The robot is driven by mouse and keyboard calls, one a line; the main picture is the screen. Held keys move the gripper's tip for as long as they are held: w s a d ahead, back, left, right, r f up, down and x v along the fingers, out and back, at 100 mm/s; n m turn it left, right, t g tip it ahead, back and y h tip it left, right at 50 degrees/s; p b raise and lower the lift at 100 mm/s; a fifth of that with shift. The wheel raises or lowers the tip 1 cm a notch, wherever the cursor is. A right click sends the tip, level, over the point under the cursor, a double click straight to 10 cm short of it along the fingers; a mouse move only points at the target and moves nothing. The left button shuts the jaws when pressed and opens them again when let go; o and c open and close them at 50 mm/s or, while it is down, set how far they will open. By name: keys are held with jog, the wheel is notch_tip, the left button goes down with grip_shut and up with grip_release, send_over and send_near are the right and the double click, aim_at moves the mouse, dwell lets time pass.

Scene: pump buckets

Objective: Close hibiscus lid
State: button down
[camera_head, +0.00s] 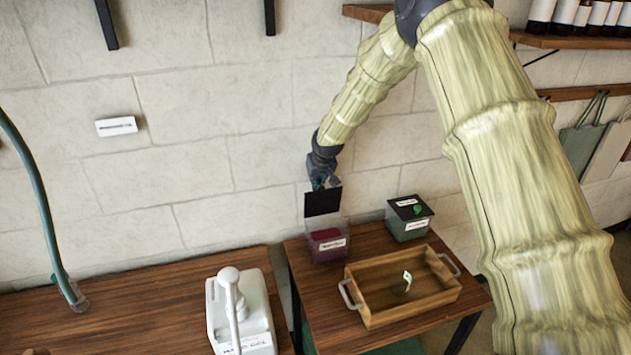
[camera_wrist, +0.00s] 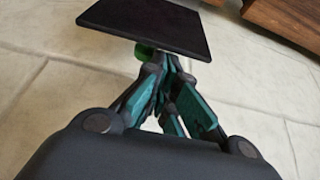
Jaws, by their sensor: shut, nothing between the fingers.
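A clear container with dark red contents (camera_head: 328,245) and a small white label stands at the back left of the small wooden table. Its black lid (camera_head: 322,202) is raised and stands upright at the container's back. My gripper (camera_head: 326,182) is just behind and above the lid's top edge, partly hidden by it. In the wrist view the lid (camera_wrist: 150,24) lies just beyond my fingertips, with a green knob (camera_wrist: 144,50) on the side facing me. My gripper (camera_wrist: 168,60) is shut and empty there. I cannot tell if the fingers touch the lid.
A second container with a shut black lid (camera_head: 409,204) stands to the right. A wooden tray (camera_head: 372,312) with handles and a small green-and-white item in it is in front. A white pump dispenser (camera_head: 240,315) stands on the left table. The wall is close behind.

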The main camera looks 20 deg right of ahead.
jog(key=shift+s+a+f+b, duration=0.1)
jog(key=shift+f+b, duration=0.05)
jog(key=shift+b, duration=0.2)
jog(key=shift+s+t, duration=0.1)
jog(key=shift+t, duration=0.3)
jog(key=shift+s+a+b, duration=0.15)
jog(key=shift+b, duration=0.25)
jog(key=shift+s+t, duration=0.1)
jog(key=shift+t, duration=0.2)
